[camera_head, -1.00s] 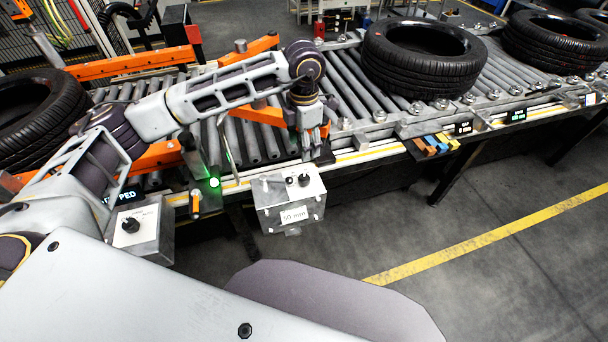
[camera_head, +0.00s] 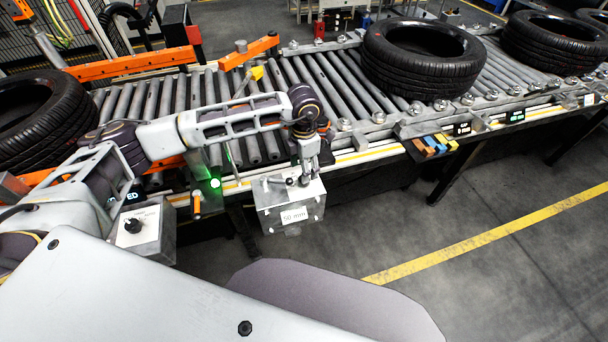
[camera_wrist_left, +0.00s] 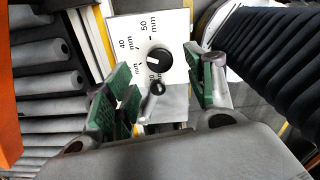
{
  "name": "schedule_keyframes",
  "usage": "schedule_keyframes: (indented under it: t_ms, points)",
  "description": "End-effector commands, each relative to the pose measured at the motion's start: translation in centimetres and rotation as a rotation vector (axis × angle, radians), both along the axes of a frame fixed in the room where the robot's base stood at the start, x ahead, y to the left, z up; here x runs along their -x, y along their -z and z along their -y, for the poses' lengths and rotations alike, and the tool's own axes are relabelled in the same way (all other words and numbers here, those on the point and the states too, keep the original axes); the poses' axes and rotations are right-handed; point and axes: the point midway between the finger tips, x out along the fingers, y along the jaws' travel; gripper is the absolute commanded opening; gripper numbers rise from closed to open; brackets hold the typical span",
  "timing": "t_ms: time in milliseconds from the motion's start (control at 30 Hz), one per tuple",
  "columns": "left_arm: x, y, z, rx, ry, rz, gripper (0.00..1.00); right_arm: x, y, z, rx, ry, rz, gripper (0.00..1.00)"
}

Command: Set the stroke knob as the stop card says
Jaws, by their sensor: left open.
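The stop card (camera_head: 294,215) reads "50 mm" and is on the front of a grey control box (camera_head: 265,208) at the conveyor's near edge. My left gripper (camera_head: 305,180) points down over the right part of the box top. In the left wrist view the black stroke knob (camera_wrist_left: 158,62) sits on a white scale plate with 40 mm and 50 mm readable; a third label is partly covered. The open left gripper (camera_wrist_left: 163,82) has its green pads either side of the knob, apart from it. A ball-ended lever (camera_wrist_left: 155,90) shows just below the knob. My right gripper is out of view.
Tyres lie on the roller conveyor, one (camera_head: 425,55) behind and right of the gripper. Another box with a black knob (camera_head: 134,226) stands at the left. A green lamp (camera_head: 215,183) and an orange-handled lever (camera_head: 196,203) are between the boxes. Floor at front right is clear.

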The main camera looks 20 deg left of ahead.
Motion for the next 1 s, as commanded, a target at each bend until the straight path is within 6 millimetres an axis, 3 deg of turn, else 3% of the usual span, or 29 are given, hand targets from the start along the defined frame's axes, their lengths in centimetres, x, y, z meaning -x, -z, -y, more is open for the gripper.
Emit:
schedule_keyframes:
  t_ms: [167, 400, 800, 1000]
  points:
    - [0.0, 2.3, 0.0, 0.000, 0.000, -0.001, 0.55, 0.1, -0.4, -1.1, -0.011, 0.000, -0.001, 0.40]
    - [0.0, 4.2, 0.0, 0.001, 0.000, 0.000, 0.55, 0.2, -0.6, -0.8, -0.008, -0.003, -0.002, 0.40]
    - [0.0, 4.6, 0.0, 0.001, 0.000, 0.001, 0.55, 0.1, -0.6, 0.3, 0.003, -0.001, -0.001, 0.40]
    - [0.0, 4.6, 0.0, 0.001, 0.000, 0.001, 0.29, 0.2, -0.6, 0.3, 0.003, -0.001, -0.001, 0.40]
